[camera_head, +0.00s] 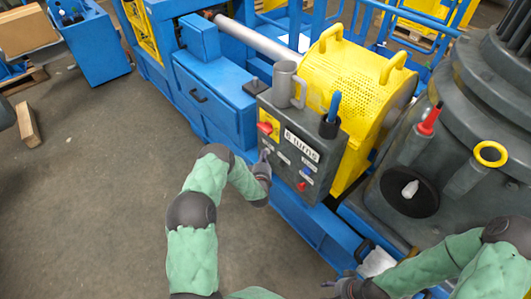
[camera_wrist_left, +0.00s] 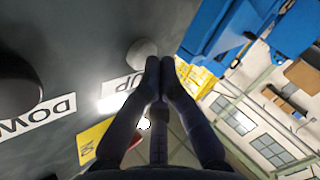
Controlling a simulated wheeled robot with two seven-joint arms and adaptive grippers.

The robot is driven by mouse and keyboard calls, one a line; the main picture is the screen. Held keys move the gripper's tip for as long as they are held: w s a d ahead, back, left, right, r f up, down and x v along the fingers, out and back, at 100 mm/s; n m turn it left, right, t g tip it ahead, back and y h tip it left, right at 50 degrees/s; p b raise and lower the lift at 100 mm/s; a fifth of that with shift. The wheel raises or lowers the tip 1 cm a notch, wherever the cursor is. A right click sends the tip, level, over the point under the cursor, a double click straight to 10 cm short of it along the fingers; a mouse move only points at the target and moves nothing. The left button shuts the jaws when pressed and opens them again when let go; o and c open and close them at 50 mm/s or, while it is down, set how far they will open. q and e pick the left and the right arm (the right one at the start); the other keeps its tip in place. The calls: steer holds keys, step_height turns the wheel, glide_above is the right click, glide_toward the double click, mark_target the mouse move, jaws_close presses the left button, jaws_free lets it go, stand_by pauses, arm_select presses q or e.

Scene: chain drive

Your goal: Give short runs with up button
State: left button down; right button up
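The grey control panel (camera_head: 325,170) stands on the blue machine, with a white display that seems to read "6 turns" (camera_head: 302,145). In the left wrist view a pale round button (camera_wrist_left: 142,53) sits beside the label "UP" (camera_wrist_left: 122,88). A dark round button (camera_wrist_left: 14,85) sits beside a partly cut-off "DOWN" label (camera_wrist_left: 38,115). My left gripper (camera_head: 264,157) is at the panel's lower left. Its fingers (camera_wrist_left: 160,62) are together and empty, tips right beside the pale button; contact cannot be told. My right gripper (camera_head: 345,284) is low, away from the panel, its fingers unclear.
A red-and-yellow switch (camera_head: 267,128), a blue button (camera_head: 307,170) and a red button (camera_head: 301,186) are on the panel. The yellow perforated guard (camera_head: 345,75) rises behind.

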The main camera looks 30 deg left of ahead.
stand_by(0.4)
arm_select(q)
steer(key=shift+s+a, duration=0.3)
steer(key=shift+s, duration=0.5)
steer(key=shift+s, duration=0.1)
steer(key=s, duration=0.1)
steer(key=s+a+p, duration=0.1)
steer(key=s, duration=0.1)
steer(key=s+a, duration=0.1)
steer(key=shift+s, duration=0.25)
steer(key=shift+d, duration=0.1)
